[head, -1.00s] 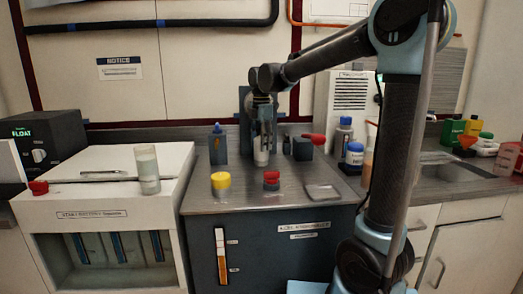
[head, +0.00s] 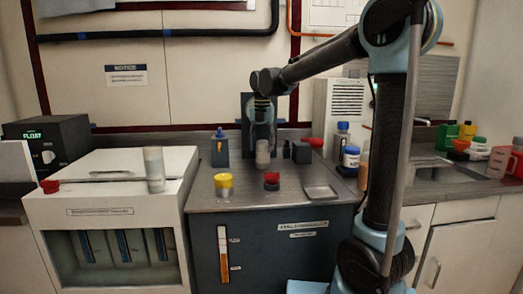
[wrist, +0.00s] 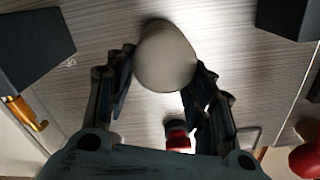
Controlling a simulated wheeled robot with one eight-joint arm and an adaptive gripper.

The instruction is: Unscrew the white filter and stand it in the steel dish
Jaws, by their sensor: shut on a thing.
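The white filter (head: 263,157) is a pale rounded cylinder at the dark blue-grey stand (head: 246,105) at the back of the counter. My gripper (head: 262,140) is shut on it from above. In the wrist view the filter (wrist: 165,55) sits between the two fingertips of my gripper (wrist: 160,80). Whether its thread is still engaged cannot be told.
A yellow-topped jar (head: 223,184) and a red-and-black knob (head: 271,181) stand in front of the filter. Bare counter lies around the dish.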

